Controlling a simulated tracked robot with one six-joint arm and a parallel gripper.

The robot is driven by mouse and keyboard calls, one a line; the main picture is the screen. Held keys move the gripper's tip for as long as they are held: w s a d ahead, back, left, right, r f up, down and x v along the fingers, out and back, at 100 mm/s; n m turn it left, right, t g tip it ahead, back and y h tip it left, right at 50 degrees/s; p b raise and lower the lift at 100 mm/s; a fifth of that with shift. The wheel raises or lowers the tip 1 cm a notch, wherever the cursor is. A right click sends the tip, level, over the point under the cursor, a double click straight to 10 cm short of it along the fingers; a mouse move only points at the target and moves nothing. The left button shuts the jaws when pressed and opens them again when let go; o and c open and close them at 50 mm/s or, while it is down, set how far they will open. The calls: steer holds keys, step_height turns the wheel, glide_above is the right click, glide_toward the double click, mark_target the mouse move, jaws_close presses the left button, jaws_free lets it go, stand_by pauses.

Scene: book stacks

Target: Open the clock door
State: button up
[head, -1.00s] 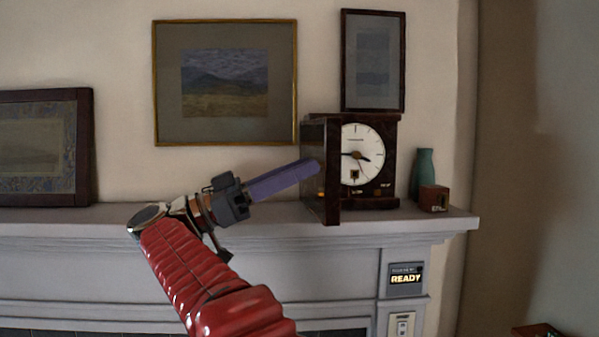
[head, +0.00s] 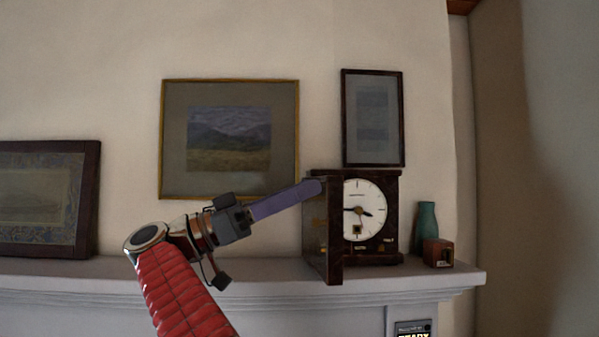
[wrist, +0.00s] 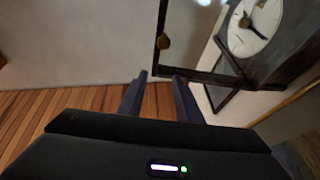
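The dark wooden clock (head: 389,225) stands on the mantel with a white face (head: 365,209). Its dark-framed door (head: 334,240) stands swung out from the left side of the case, so the face is uncovered. In the wrist view, the door (wrist: 161,22) shows a pane and a small brown knob (wrist: 163,42). My gripper (head: 320,186) reaches from the left, its purple fingers overlapping the upper part of the door. In the wrist view, my gripper (wrist: 160,77) has its fingers apart, the door's lower corner appearing between the tips. I cannot tell whether they touch it.
A teal vase (head: 427,222) and a small brown box (head: 438,253) stand right of the clock on the mantel (head: 270,283). Framed pictures hang above (head: 230,140) (head: 372,118), and another frame (head: 45,198) stands at left.

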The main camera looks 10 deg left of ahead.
steer(key=shift+r, duration=1.8)
steer(key=shift+c, duration=0.4)
